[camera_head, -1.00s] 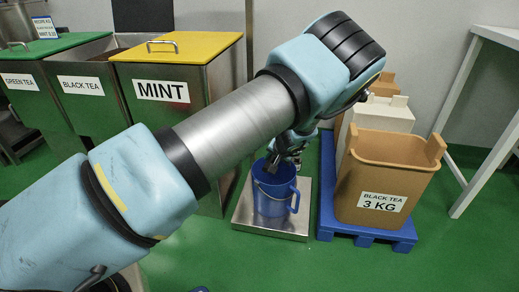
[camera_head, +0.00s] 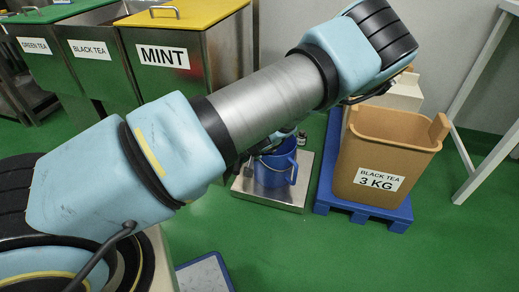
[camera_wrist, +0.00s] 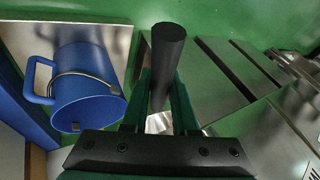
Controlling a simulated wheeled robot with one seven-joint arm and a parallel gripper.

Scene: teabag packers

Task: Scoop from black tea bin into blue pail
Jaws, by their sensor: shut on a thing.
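The blue pail (camera_head: 277,168) stands upright on a flat metal platform (camera_head: 300,190) in the head view. It also shows at the left in the wrist view (camera_wrist: 88,88), with its side handle and thin wire bail. My gripper (camera_wrist: 160,105) is shut on the dark round handle (camera_wrist: 167,45) of the scoop, beside the pail and apart from it. The scoop's bowl is mostly hidden; a bright metal bit shows between the fingers. In the head view my arm hides most of the gripper.
The mint bin (camera_head: 165,85) with a yellow lid and the green tea bin (camera_head: 35,65) flank the black tea bin. A brown "BLACK TEA 3 KG" tub (camera_head: 385,150) stands on a blue pallet (camera_head: 362,212) at right.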

